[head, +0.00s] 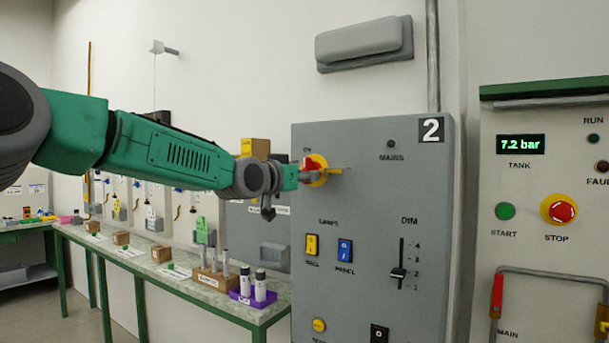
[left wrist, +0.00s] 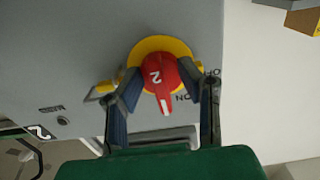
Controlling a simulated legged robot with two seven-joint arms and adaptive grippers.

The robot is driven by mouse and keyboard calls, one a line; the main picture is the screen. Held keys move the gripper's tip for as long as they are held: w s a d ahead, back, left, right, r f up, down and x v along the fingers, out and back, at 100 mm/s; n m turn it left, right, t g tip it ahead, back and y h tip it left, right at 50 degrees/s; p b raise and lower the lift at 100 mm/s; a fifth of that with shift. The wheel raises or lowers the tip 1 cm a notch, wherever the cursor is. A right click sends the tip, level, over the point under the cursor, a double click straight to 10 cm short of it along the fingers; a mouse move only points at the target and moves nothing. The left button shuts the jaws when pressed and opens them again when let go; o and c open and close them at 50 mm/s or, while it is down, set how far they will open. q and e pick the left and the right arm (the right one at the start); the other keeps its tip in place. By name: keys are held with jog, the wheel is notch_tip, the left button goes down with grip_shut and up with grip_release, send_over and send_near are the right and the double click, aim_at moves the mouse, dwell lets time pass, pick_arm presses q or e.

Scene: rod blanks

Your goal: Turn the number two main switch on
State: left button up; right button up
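The main switch is a red knob marked 2 (left wrist: 160,75) on a yellow round plate (left wrist: 150,47), on the grey panel (head: 370,210) with a number 2 sign (head: 431,130). In the left wrist view, seen upside down, its handle points down, close beside the ON lettering. Part of the OFF lettering shows at the right finger. My left gripper (left wrist: 160,88) is at the switch, one finger on each side of the knob, and looks open. Firm contact cannot be told. In the head view the gripper partly hides the switch (head: 316,165). My right gripper is out of view.
The MAINS lamp (head: 392,143) looks dark. Lamp switches (head: 312,245), a DIM slider (head: 398,272) and a test button (head: 319,325) are lower on the panel. A tank panel (head: 545,150) stands right. A bench (head: 200,285) with several parts runs left.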

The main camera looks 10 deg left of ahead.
pick_arm(q)
jog(key=v, duration=1.2)
jog(key=shift+a, duration=0.2)
jog(key=shift+d+f, duration=0.1)
jog(key=shift+f, duration=0.05)
